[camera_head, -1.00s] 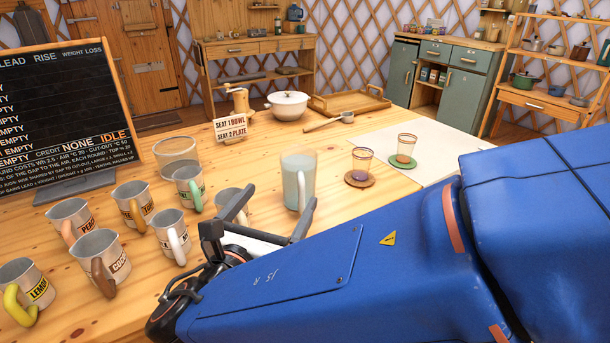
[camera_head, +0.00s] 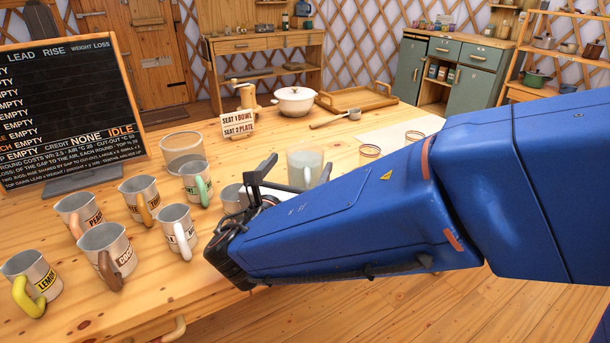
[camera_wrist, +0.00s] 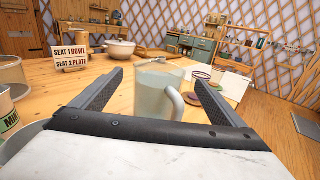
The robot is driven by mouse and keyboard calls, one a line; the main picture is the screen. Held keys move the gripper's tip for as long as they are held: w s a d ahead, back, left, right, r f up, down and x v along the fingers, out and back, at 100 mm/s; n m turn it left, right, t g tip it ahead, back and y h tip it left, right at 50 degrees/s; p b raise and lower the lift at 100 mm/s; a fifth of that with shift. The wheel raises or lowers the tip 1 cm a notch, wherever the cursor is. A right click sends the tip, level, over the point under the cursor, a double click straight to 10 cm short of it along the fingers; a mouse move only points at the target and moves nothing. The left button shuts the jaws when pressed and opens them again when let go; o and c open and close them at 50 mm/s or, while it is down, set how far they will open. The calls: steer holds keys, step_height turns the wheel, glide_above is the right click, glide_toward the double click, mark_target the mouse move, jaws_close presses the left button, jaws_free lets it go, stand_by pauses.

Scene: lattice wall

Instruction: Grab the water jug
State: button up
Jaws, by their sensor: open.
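The water jug (camera_head: 304,166) is a pale, see-through jug holding water, upright on the wooden table; my arm hides its lower part in the head view. In the wrist view the jug (camera_wrist: 152,92) stands ahead, between the two fingers, with its handle (camera_wrist: 176,103) towards the right finger. My gripper (camera_wrist: 159,79) is open, with one finger on either side of the jug in that picture. I cannot tell how far the fingertips reach along it. In the head view my gripper (camera_head: 297,168) is just in front of the jug, partly hidden by my arm.
Several labelled metal mugs (camera_head: 140,198) stand at the left. Two small glasses (camera_head: 370,152) are right of the jug, partly behind my arm.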

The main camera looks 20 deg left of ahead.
mark_target(305, 157)
steer(key=shift+w+f, duration=0.15)
steer(key=shift+w, duration=1.3)
steer(key=shift+w+f, duration=0.15)
steer(key=shift+w, duration=1.25)
steer(key=c, duration=1.8)
